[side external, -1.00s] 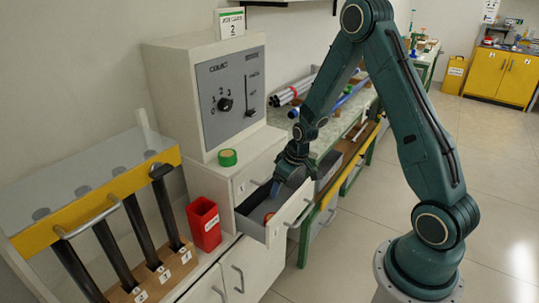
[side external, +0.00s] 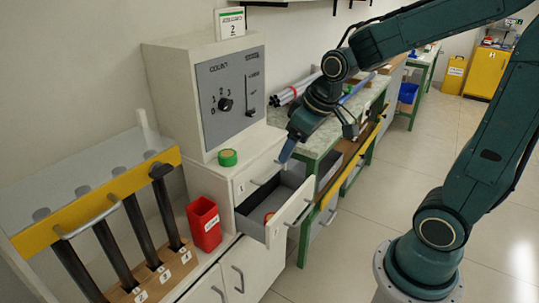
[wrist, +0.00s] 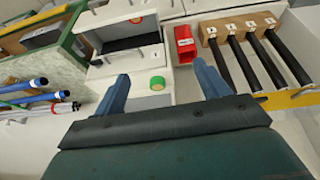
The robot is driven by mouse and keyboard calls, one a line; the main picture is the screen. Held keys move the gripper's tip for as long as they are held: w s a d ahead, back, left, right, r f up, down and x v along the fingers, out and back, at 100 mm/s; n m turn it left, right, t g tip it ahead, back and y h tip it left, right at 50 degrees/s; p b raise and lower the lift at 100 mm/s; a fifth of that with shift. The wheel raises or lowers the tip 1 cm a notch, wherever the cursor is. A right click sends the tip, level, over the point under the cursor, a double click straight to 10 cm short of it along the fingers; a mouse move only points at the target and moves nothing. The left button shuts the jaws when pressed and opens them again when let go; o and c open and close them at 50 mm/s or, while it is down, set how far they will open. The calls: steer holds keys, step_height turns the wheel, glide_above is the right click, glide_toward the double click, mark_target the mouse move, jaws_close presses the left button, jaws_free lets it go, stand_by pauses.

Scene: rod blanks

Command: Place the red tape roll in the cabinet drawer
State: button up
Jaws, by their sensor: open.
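The cabinet drawer (side external: 252,228) stands pulled open at the front of the white cabinet. The red tape roll (side external: 269,216) lies inside it, near the front left corner, partly hidden by the drawer wall. My gripper (side external: 285,158) is above and behind the drawer, clear of the roll. In the wrist view my gripper (wrist: 161,70) has its two blue fingers wide apart with nothing held between them. The open drawer (wrist: 125,45) also shows there, beyond the left finger.
A green tape roll (side external: 228,158) sits on the cabinet top. A red bin (side external: 204,223) stands left of the drawer. A rack of black rods (side external: 115,245) is at the left. A bench with pipes (side external: 290,93) stands behind. Floor at the right is open.

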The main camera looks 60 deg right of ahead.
steer(key=s+a+r, duration=0.2)
steer(key=s+r, duration=0.1)
steer(key=s, duration=0.4)
steer(key=s+a+r+t, duration=0.1)
steer(key=s+a+r, duration=0.1)
steer(key=s, duration=0.4)
steer(key=shift+s+a+r, duration=0.2)
steer(key=shift+s+r, duration=0.15)
steer(key=shift+r, duration=0.2)
